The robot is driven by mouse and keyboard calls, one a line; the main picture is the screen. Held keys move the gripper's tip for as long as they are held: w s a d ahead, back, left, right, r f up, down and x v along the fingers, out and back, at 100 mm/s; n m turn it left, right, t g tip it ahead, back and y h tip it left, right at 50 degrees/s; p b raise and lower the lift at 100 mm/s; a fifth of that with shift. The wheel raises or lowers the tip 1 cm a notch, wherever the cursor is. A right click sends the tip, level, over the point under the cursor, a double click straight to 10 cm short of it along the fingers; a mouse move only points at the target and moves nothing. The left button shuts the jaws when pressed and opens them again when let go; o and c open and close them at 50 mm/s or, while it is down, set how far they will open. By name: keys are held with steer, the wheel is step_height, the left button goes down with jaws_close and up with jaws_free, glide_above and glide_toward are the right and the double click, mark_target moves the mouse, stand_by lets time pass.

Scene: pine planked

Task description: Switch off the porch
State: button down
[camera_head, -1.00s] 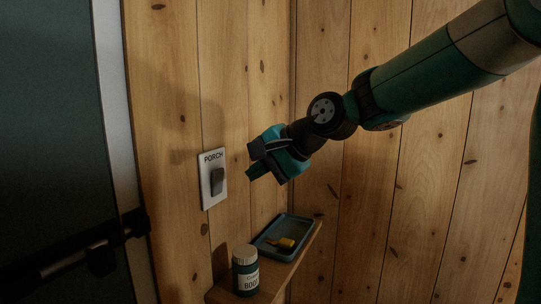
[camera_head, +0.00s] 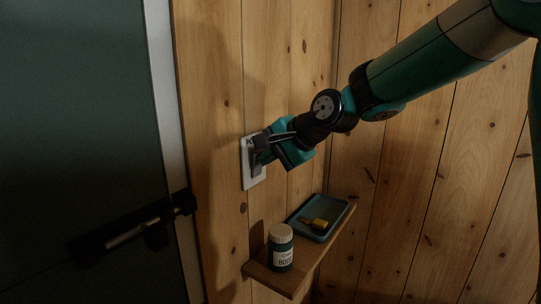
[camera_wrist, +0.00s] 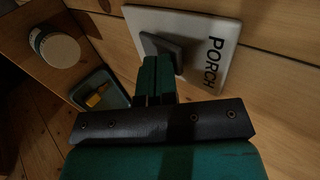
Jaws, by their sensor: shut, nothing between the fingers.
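The porch switch is a white plate (camera_head: 253,182) on the plank wall, partly hidden by my gripper in the head view. In the wrist view the plate (camera_wrist: 222,68) carries the word PORCH and a dark grey rocker (camera_wrist: 162,46). My gripper (camera_head: 260,152) is shut and empty, with its fingertips right at the switch. In the wrist view the closed fingers (camera_wrist: 155,75) overlap the rocker's lower edge. I cannot tell whether they touch it, or which way the rocker is tipped.
Below the switch, a small wooden shelf (camera_head: 292,277) holds a green jar with a pale lid (camera_head: 281,248) and a blue tray (camera_head: 342,217) with a yellow object (camera_head: 319,224) in it. A dark door with a bar handle (camera_head: 140,232) stands at the left.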

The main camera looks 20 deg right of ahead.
steer(key=r+p, duration=0.2)
steer(key=shift+w+a+p, duration=0.2)
steer(key=shift+p, duration=0.1)
stand_by(0.4)
steer(key=b+v, duration=0.2)
steer(key=v, duration=1.1)
steer(key=shift+w+r, duration=0.2)
steer(key=shift+r, duration=0.1)
steer(key=shift+a, duration=0.1)
